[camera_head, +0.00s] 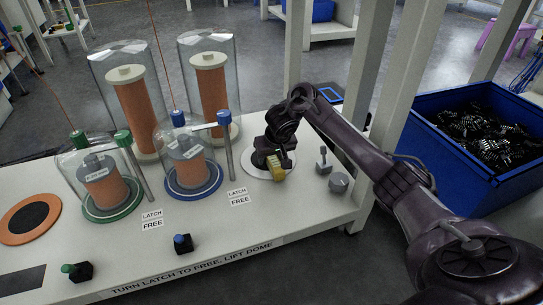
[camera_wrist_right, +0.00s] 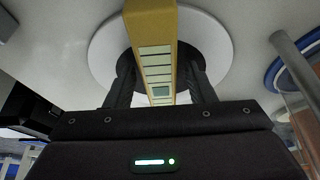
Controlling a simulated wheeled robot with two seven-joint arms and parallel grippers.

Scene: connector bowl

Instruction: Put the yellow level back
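The yellow level (camera_head: 278,170) is a short yellow bar at the front edge of a white disc (camera_head: 255,175) with a dark centre. In the right wrist view the level (camera_wrist_right: 152,30) has a row of pale segments along its face and lies between my fingers. My right gripper (camera_head: 283,157) is shut on it, one dark finger on each side; its fingers (camera_wrist_right: 160,75) show from the wrist camera over the disc. Whether the level touches the disc is hard to tell. My left gripper is not in view.
Green-rimmed (camera_head: 104,206) and blue-rimmed (camera_head: 193,188) glass domes cover copper coils, with latch posts beside them. Two taller domes stand behind. Small grey fixtures (camera_head: 338,182) sit right of the disc. A blue bin (camera_head: 455,195) of dark parts and a white upright (camera_head: 372,60) are at right.

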